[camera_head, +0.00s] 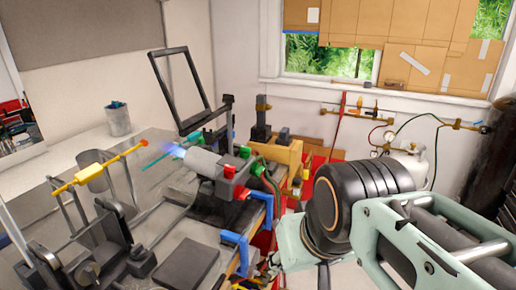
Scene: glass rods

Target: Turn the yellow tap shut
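My arm comes in from the right and ends in a large dark ribbed joint (350,205) with pale green parts; no gripper fingers show. A grey burner (205,162) with a small blue flame stands on the bench, with red knobs (243,192) and green knobs (245,152) at its right end. A small yellow piece (306,173) shows just right of the bench's wooden block. Another yellow piece (262,282) is low at the bench front, partly cut off. I cannot tell which is the yellow tap or whether it is open.
Blue brackets (235,248) stick out at the bench's right edge. A gas pipe with fittings (389,120) runs along the wall, above a pale cylinder (418,165).

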